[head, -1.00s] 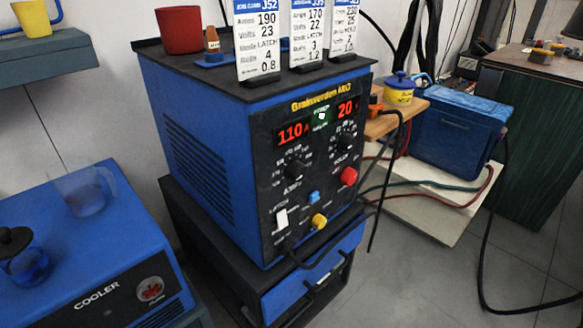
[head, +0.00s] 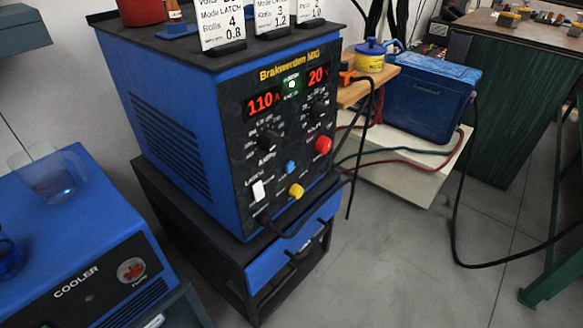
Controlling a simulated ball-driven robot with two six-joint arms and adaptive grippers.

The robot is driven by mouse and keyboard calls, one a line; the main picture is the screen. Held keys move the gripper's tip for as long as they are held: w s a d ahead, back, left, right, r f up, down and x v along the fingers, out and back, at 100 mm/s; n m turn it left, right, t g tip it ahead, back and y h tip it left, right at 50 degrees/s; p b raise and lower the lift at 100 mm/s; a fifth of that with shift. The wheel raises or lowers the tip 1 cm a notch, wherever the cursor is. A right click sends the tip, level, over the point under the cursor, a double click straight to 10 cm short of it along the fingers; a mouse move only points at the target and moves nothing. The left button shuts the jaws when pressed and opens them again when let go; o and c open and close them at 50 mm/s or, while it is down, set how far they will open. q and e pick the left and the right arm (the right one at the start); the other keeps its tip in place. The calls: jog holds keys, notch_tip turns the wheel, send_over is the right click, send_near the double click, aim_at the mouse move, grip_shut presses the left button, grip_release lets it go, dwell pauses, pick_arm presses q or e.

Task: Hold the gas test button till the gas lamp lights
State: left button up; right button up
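The blue welding machine (head: 172,125) stands in the middle of the head view, its black front panel facing right and toward me. The panel has a small blue button (head: 290,167), a yellow knob or button (head: 296,190), a white switch (head: 258,190) and a red knob (head: 323,145). I cannot read which one is the gas test button. A lamp (head: 291,84) between the red displays glows white in a green surround; its label is too small to read. Neither of my grippers is in view.
A blue cooler (head: 100,235) stands at the left with a clear jug (head: 50,180) on top. The machine rests on a dark cabinet (head: 180,210) with a blue drawer. Hoses and a black cable run at the right. The grey floor (head: 400,270) in front is open.

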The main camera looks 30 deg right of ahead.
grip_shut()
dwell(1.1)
